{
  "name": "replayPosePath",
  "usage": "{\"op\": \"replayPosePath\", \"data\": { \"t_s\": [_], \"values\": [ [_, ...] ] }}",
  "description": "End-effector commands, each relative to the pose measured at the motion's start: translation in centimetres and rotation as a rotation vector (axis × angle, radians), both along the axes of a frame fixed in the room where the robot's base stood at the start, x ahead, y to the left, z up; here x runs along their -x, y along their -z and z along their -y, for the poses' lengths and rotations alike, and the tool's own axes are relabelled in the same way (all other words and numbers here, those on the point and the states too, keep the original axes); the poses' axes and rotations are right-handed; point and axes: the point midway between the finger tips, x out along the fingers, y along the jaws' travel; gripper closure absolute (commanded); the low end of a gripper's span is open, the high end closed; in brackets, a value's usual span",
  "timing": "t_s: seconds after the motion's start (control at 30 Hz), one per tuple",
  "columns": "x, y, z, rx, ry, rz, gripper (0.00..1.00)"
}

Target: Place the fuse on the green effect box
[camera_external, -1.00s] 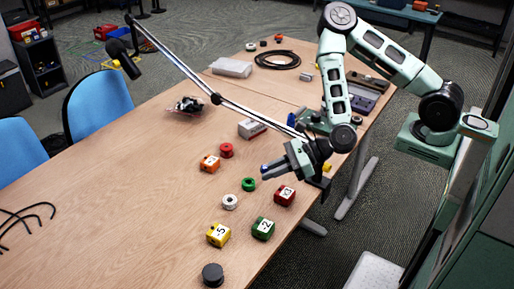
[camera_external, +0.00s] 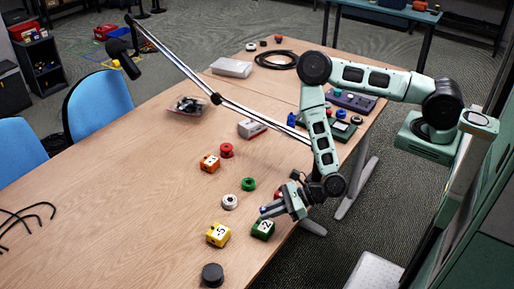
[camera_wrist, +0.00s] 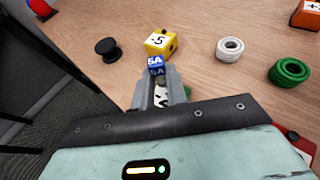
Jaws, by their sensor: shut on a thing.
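The fuse is a small blue block marked 5A (camera_wrist: 155,61), held at the tips of my gripper (camera_wrist: 158,82) in the wrist view. In the external view its blue end (camera_external: 263,210) shows at the tips. My gripper (camera_external: 270,210) is shut on it and hangs over the green effect box (camera_external: 263,231), a cube with a white label. In the wrist view that box's label (camera_wrist: 160,97) shows between the fingers, and the rest is mostly hidden. I cannot tell whether the fuse touches the box.
A yellow box (camera_external: 218,235) stands close on the left. A white ring (camera_external: 230,201), a green ring (camera_external: 248,184) and an orange box (camera_external: 209,163) are further back. A red box is mostly hidden behind my gripper. A black spool (camera_external: 212,274) stands nearer.

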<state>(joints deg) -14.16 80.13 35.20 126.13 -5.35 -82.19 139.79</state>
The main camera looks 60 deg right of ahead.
Motion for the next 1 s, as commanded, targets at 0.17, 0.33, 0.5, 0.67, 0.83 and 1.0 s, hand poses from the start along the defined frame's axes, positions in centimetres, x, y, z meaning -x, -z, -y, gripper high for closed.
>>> {"op": "replayPosePath", "data": {
  "t_s": [0.17,0.33,0.5,0.67,0.83,1.0],
  "values": [
    [0.1,2.5,0.0,0.003,0.000,-0.001,1.00],
    [0.0,3.1,0.0,0.001,0.000,0.001,1.00],
    [0.0,3.3,0.0,0.001,0.000,-0.001,1.00],
    [0.1,3.4,0.0,0.000,0.000,-0.001,0.69],
    [0.1,3.4,0.0,0.001,0.000,-0.001,0.64],
    [0.1,3.2,0.0,0.001,0.000,0.000,0.64]
  ]
}}
